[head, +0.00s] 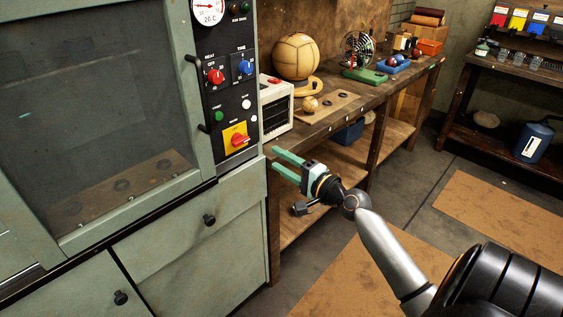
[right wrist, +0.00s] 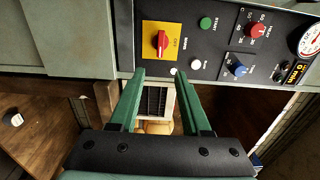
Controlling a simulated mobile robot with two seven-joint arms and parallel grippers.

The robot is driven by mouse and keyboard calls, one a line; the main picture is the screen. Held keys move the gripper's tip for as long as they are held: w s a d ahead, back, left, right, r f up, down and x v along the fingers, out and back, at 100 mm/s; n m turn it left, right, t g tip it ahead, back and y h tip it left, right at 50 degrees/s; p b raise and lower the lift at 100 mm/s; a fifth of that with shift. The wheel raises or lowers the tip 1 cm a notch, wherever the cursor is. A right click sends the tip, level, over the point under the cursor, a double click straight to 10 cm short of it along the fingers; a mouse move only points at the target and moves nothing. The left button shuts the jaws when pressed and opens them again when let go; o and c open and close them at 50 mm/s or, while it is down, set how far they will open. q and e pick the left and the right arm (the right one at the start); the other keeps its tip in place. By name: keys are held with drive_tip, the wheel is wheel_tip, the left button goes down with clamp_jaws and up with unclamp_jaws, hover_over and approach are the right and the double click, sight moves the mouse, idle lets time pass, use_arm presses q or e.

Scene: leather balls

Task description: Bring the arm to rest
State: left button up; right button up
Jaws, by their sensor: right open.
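My right arm comes in from the lower right of the head view. Its green-fingered gripper (head: 282,163) is open, with nothing between the fingers. It is held in the air in front of the workbench, just right of the green cabinet's corner. In the right wrist view the two fingers (right wrist: 165,80) stand apart, below the cabinet's control panel (right wrist: 235,45). The same panel shows in the head view (head: 228,95), with a red switch on a yellow plate. I cannot tell if the fingers touch anything; they look clear. My left gripper is not in view.
The cabinet (head: 190,240) fills the left. The workbench (head: 345,112) holds a large leather ball (head: 296,57), a small ball (head: 310,104) on a board with holes, a white vented box (head: 276,108) and a fan (head: 358,50). Floor mats (head: 500,210) lie at right.

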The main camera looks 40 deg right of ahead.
idle(0.5)
drive_tip(key=s+a+f+n+g+p, duration=0.1)
drive_tip(key=s+a+f+n+g, duration=0.1)
drive_tip(key=s+a+f+n, duration=0.3)
drive_tip(key=s+a+f+n+g+p, duration=0.1)
drive_tip(key=s+a+f+n+g, duration=0.1)
drive_tip(key=a+f, duration=0.35)
drive_tip(key=s+a+f+n+g+p, duration=0.1)
drive_tip(key=s+a+f+n+g, duration=0.15)
drive_tip(key=f, duration=0.55)
drive_tip(key=s+a+f+n+g+p, duration=0.1)
drive_tip(key=s+a+f+n+g, duration=0.1)
drive_tip(key=s+a+f+n, duration=0.4)
drive_tip(key=s+a+n, duration=0.4)
drive_tip(key=s+a, duration=0.1)
drive_tip(key=s, duration=0.2)
drive_tip(key=shift+a+y, duration=0.3)
drive_tip(key=shift+y, duration=0.1)
drive_tip(key=shift+s, duration=0.1)
drive_tip(key=shift+c, duration=0.2)
